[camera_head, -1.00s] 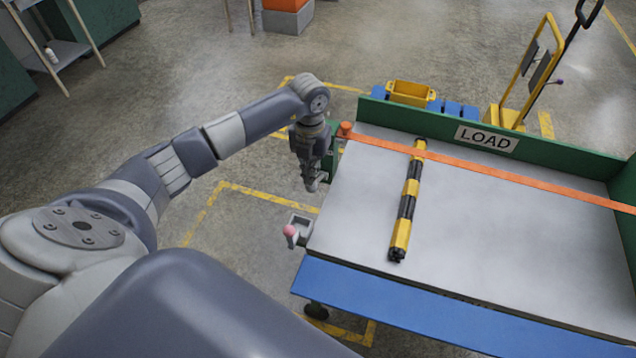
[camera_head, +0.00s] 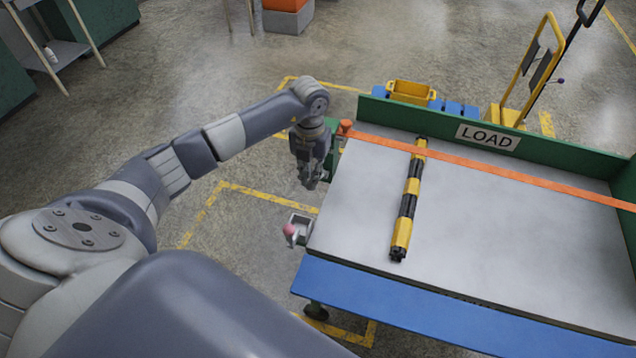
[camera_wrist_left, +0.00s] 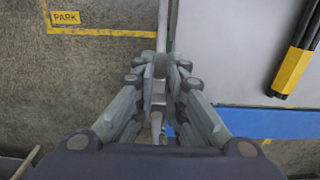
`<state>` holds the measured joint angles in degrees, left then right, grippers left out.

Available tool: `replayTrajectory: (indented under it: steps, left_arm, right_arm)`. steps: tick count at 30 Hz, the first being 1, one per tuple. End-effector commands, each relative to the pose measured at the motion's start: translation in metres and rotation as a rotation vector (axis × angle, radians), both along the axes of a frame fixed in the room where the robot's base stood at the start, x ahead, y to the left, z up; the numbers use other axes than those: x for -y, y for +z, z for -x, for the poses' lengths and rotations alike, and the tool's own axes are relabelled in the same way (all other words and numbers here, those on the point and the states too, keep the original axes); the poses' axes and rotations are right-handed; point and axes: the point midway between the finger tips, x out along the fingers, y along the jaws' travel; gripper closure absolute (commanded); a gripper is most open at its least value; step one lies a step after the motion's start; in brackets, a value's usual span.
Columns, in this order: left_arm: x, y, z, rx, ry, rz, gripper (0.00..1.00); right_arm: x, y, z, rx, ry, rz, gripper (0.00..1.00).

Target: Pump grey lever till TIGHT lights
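My left gripper (camera_head: 312,184) hangs beside the left edge of the cart, between an orange knob-like part (camera_head: 345,127) and a pink-red knob (camera_head: 290,230). In the left wrist view its fingers (camera_wrist_left: 160,75) stand apart, with a narrow grey bar-like piece between them. I cannot tell whether this is the grey lever, or whether the fingers touch it. An orange strap (camera_head: 500,174) runs across the cart deck (camera_head: 500,240) from the orange part. No TIGHT light can be made out. My right gripper is not in view.
A black-and-yellow striped bar (camera_head: 407,205) lies on the deck near its left side. A green wall with a LOAD sign (camera_head: 487,138) stands at the back, and a blue edge (camera_head: 420,305) runs along the front.

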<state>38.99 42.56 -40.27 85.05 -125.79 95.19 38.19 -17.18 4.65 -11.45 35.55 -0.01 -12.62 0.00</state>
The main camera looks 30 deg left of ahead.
Motion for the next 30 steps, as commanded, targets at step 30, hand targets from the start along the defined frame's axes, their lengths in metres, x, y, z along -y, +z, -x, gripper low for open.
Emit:
replayTrajectory:
  steps: [30]
  left_arm:
    - [0.004, -0.034, 0.015, 0.001, 0.0, 0.0, 0.88]
  right_arm:
    - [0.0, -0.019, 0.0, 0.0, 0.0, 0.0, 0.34]
